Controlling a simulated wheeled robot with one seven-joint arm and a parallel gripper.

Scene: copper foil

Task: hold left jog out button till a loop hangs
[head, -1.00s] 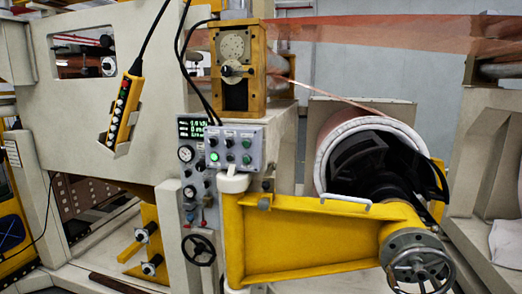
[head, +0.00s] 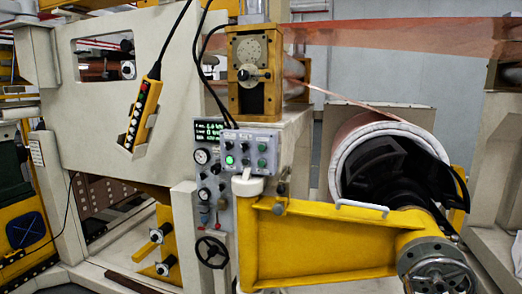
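A grey control box (head: 249,149) with several buttons and a lit green one stands on a white post at the centre. Which button is the left jog out cannot be read. Copper foil (head: 400,36) runs across the top right as a flat band. A narrow strip of foil (head: 345,97) slopes straight from the yellow roller housing (head: 254,70) down to the roll (head: 380,145) at the right; no hanging loop shows. My gripper is not in view.
A yellow pendant (head: 143,115) hangs by a cable on the pale machine wall.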

